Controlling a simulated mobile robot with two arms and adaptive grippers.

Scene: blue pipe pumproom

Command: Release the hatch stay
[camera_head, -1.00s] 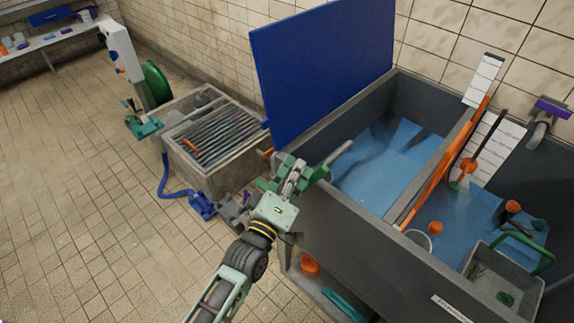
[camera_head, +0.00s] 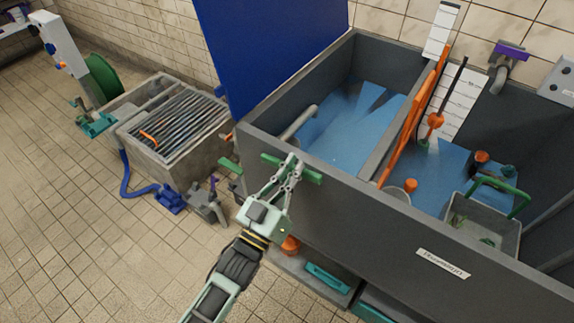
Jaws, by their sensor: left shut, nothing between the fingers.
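A tall blue panel (camera_head: 275,50), which looks like the raised hatch, stands upright at the back-left of a dark grey tank (camera_head: 400,225). A grey rod or pipe (camera_head: 298,123) slants over the tank's left inner wall; I cannot tell whether it is the hatch stay. A small orange part (camera_head: 228,137) and a green part (camera_head: 230,165) show by the tank's left corner. My left gripper (camera_head: 291,166), pale green and grey, is shut and empty. In the picture it overlaps the tank's near wall, below the rod; contact cannot be told. My right gripper is out of view.
Blue water (camera_head: 345,130) shows in the tank. An orange bar (camera_head: 412,120) leans along the divider. A grey basket (camera_head: 480,225) with a green handle sits at right. A grated basin (camera_head: 180,125) and blue hose (camera_head: 130,180) stand left. The tiled floor at lower left is clear.

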